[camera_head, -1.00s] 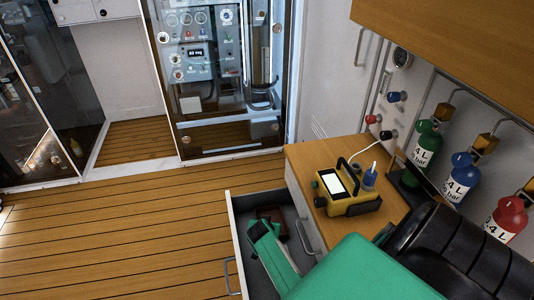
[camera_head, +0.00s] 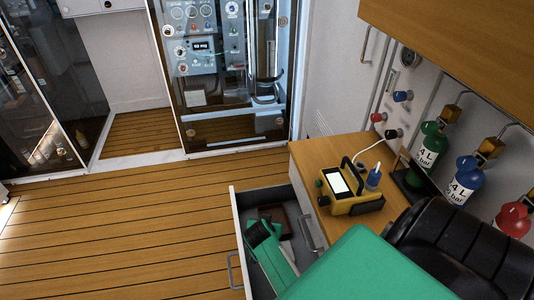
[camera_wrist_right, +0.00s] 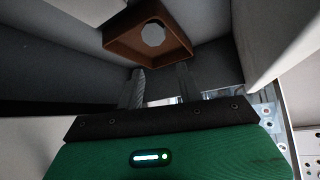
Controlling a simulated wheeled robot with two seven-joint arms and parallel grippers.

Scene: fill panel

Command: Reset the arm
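My right arm, green with a black wrist, reaches into the open drawer (camera_head: 238,236) in the head view. My right gripper (camera_wrist_right: 160,86) shows in the right wrist view with its two grey fingers apart and nothing between them. A brown block with an octagonal opening (camera_wrist_right: 124,37) lies beyond the fingertips, inside grey walls. It appears apart from the fingers. In the head view a dark red-brown patch (camera_head: 278,216) shows in the drawer beside my wrist; the fingertips are hard to make out there. My left gripper is not in view.
A wooden-topped cabinet (camera_head: 310,154) stands above the drawer with a yellow device (camera_head: 352,204) on it. Green, blue and red gas cylinders (camera_head: 465,180) line the right wall. A glass-fronted panel cabinet (camera_head: 220,75) stands at the back. The wooden floor (camera_head: 110,235) at left is clear.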

